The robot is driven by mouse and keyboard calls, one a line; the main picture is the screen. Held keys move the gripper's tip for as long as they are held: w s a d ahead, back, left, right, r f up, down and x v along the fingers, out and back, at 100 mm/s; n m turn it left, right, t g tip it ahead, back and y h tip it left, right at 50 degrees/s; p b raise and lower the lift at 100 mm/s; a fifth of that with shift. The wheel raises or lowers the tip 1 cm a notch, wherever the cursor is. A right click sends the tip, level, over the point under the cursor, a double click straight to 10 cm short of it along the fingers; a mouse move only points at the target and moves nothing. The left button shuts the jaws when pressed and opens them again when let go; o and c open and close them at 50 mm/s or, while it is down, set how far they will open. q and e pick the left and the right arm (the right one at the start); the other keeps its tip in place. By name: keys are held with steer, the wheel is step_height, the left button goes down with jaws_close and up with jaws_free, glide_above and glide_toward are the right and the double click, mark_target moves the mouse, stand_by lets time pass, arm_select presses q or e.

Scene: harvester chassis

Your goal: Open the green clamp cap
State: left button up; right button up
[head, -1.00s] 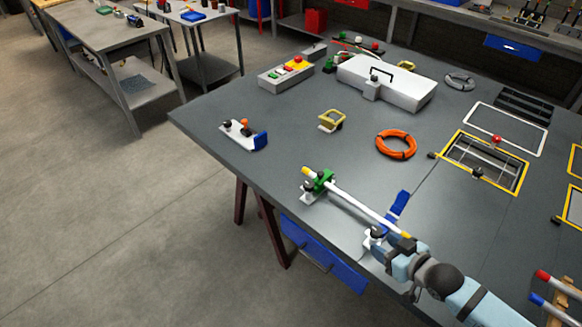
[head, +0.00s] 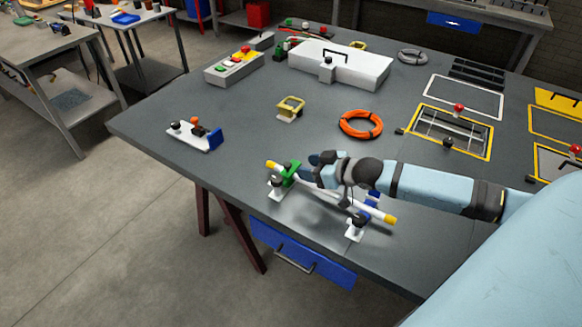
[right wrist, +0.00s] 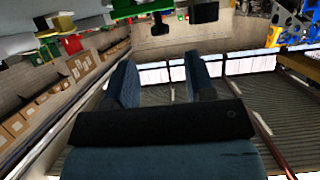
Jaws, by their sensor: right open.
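The green clamp cap (head: 291,171) sits over the white rod (head: 322,190) near its far-left yellow end, on a small white base. The cap appears closed over the rod. A second clamp with a blue part (head: 372,203) is near the rod's other yellow end, partly hidden by my right arm. My right gripper (head: 316,168) is just right of the green cap, above the rod, and appears apart from it. In the right wrist view its two fingers (right wrist: 161,82) are spread with nothing between them. My left gripper is out of view.
A yellow bracket (head: 290,107) and an orange hose ring (head: 360,123) lie behind the clamps. A small fixture with a blue plate (head: 215,138) is to the left. The table's front edge (head: 225,215) is close to the clamps.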

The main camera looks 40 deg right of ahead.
mark_target(288, 165)
steer(key=shift+x, duration=2.95)
jaws_close()
